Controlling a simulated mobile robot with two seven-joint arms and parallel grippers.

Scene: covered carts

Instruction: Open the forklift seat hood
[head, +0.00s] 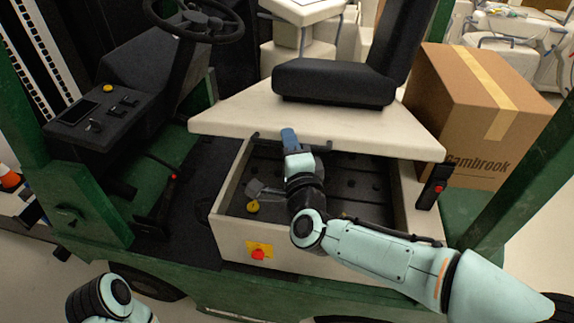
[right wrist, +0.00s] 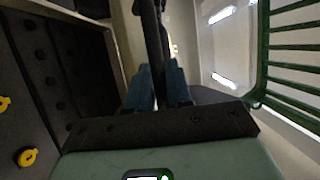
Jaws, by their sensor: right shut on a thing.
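The seat hood (head: 330,125) is a cream panel with the black seat (head: 335,83) on top. It is raised and tilted, showing the dark battery compartment (head: 350,172) beneath. My right gripper (head: 289,137) is at the hood's front edge, its arm reaching across the compartment. In the right wrist view, the blue fingers of my right gripper (right wrist: 159,83) are shut on a black bar, the hood handle (right wrist: 152,35). Part of the handle (head: 256,141) also shows under the hood's edge in the head view. My left forearm shows at bottom left; its gripper is out of frame.
A cardboard box (head: 465,110) stands right of the seat. The steering wheel (head: 197,18) and control console (head: 100,105) are at left. A green post (head: 515,145) rises at right. A red knob on a yellow plate (head: 259,251) sits on the compartment's front wall.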

